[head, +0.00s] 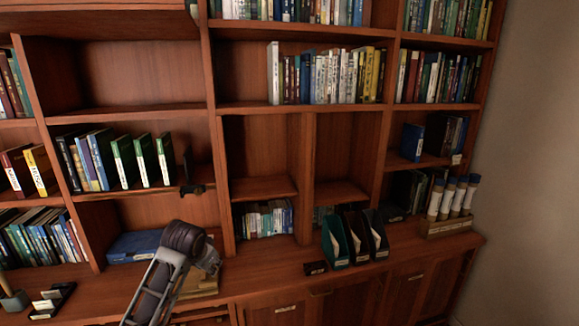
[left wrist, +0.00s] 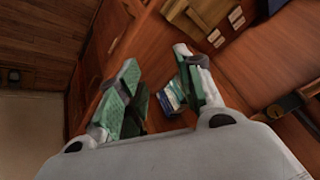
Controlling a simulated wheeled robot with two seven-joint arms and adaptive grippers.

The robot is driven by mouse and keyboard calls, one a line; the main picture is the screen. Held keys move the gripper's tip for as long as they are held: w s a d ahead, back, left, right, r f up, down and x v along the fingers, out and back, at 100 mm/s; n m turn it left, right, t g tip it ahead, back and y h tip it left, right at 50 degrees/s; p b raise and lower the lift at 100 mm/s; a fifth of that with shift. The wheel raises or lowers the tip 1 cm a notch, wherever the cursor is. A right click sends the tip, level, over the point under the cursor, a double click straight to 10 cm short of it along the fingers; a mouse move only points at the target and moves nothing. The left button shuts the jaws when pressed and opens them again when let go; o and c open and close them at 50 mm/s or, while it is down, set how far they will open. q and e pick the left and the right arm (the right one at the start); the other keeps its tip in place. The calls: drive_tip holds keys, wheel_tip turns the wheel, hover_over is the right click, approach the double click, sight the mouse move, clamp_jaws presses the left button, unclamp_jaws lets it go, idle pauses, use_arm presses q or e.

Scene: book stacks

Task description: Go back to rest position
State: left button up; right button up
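My left gripper (left wrist: 157,60) fills the middle of the left wrist view. Its two green-padded fingers stand well apart, with nothing held between them. Part of my arm rises from the bottom of the head view in front of the lower shelf; I cannot make out the gripper's fingers there. My right gripper shows in neither view.
A wooden bookcase (head: 256,186) with many books fills the head view. On its ledge stand magazine holders (head: 335,242), a rack of tubes (head: 449,226) and a lying blue book (head: 134,245). A bare wall (head: 530,170) is at right.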

use_arm(q)
drive_tip(key=s+d+f+g, duration=0.1)
drive_tip(key=s+d+f, duration=0.2)
drive_tip(key=s+f, duration=0.95)
drive_tip(key=s+f+n+g, duration=0.2)
drive_tip(key=s+f+n, duration=0.15)
drive_tip(key=s, duration=1.55)
wheel_tip(320, 180, down, 34)
drive_tip(key=s+m+g+b, duration=0.1)
drive_tip(key=s+b, duration=0.1)
drive_tip(key=s, duration=0.1)
drive_tip(key=s+a+f+b, duration=0.1)
drive_tip(key=s+a+f, duration=0.1)
drive_tip(key=s+f, duration=0.9)
drive_tip(key=s+a+f+g+b, duration=0.1)
drive_tip(key=s+a+f, duration=0.1)
drive_tip(key=s+f, duration=0.9)
drive_tip(key=shift+s+a+f+g+h, duration=0.25)
drive_tip(key=shift+a+f+g+h, duration=0.1)
drive_tip(key=shift+f, duration=0.25)
idle(0.3)
